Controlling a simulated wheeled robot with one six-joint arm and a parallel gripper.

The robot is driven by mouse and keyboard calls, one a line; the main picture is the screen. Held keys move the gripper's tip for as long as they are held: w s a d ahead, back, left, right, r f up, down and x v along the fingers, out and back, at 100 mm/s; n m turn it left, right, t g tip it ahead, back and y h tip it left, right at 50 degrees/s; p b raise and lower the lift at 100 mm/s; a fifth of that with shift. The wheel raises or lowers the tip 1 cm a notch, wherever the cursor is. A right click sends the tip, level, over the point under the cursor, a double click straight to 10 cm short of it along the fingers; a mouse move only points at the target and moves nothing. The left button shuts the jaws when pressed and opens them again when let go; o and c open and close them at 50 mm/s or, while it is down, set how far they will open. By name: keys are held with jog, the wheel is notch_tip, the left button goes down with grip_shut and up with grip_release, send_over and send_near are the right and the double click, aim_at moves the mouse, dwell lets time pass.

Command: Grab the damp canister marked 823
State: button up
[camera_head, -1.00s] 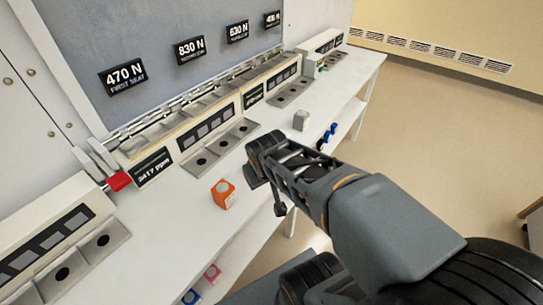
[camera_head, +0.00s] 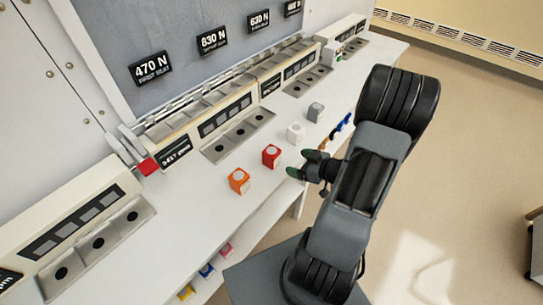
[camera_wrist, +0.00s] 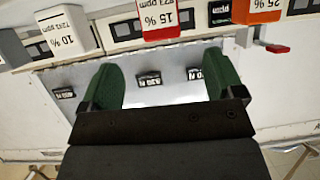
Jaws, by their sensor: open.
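A red canister (camera_head: 271,156) stands on the white bench between an orange canister (camera_head: 239,181) and a white canister (camera_head: 295,133). In the wrist view, upside down, the red canister (camera_wrist: 160,22) reads "15 %" over a small ppm number that I cannot read surely. The white canister (camera_wrist: 66,33) there reads "10 %" over small print; the orange canister (camera_wrist: 256,10) reads "25 %", its lower line cut off. My gripper (camera_head: 306,160) is open and empty, to the right of the red canister. Its green fingers (camera_wrist: 163,82) are apart from every canister.
A grey canister (camera_head: 316,112) and blue objects (camera_head: 341,125) stand farther along the bench (camera_head: 190,210). Consoles with round holes (camera_head: 238,136) line its back. A red tab (camera_head: 148,166) sticks out there. More small canisters sit on the shelf below. The floor at right is open.

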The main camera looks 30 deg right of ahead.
aim_at(278, 157)
jog(key=x, duration=0.7)
jog(key=shift+a+r, duration=0.1)
jog(key=shift+p+x, duration=0.8)
jog(key=shift+x, duration=1.9)
jog(key=shift+r, duration=0.15)
jog(key=shift+c, duration=0.2)
jog(key=c, duration=1)
